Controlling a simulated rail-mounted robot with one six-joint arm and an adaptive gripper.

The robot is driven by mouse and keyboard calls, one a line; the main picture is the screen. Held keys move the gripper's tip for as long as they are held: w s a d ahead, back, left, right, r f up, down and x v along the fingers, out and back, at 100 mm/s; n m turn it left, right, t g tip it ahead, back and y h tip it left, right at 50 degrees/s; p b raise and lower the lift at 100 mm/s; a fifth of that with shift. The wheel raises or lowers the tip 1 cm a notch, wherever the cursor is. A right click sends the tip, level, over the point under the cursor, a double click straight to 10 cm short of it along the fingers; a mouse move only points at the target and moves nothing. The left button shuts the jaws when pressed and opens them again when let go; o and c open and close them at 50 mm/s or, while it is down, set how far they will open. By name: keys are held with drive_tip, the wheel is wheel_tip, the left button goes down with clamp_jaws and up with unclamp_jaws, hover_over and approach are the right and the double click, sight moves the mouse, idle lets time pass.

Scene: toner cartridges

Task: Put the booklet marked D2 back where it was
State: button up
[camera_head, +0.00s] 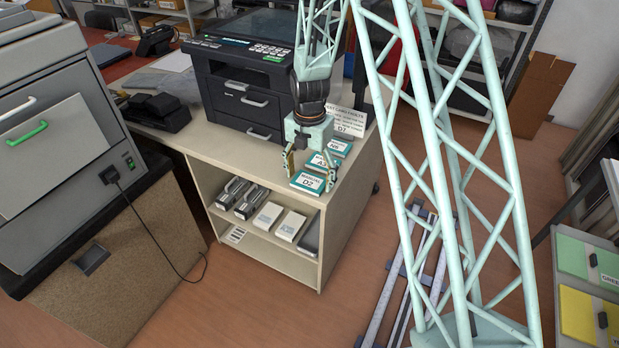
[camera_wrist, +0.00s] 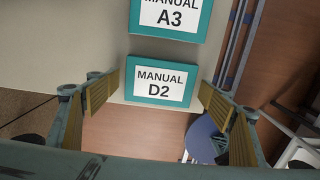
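The booklet marked D2 (camera_head: 307,183) is teal with a white label reading MANUAL D2. It lies flat at the front right edge of the table top, and in the wrist view (camera_wrist: 160,82) it is ahead of the fingertips, nearly centred between them. My gripper (camera_head: 310,174) is open above the booklet, with a finger toward either side. In the wrist view both yellow-padded fingers (camera_wrist: 159,92) are wide apart with nothing held between them. I cannot tell the exact height of the fingertips over the booklet.
A booklet marked A3 (camera_head: 321,161) lies just behind D2, with a third teal booklet (camera_head: 338,147) behind it. A printed sign (camera_head: 350,124) stands at the back right, and a dark printer (camera_head: 245,90) is to the left. Cartridges and white boxes (camera_head: 268,215) sit on the shelf below.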

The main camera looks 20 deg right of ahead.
sight(310, 181)
drive_tip(key=shift+r, duration=0.2)
idle(0.3)
wheel_tip(310, 181, up, 12)
drive_tip(key=p, duration=0.2)
drive_tip(key=shift+p, duration=0.35)
idle(0.9)
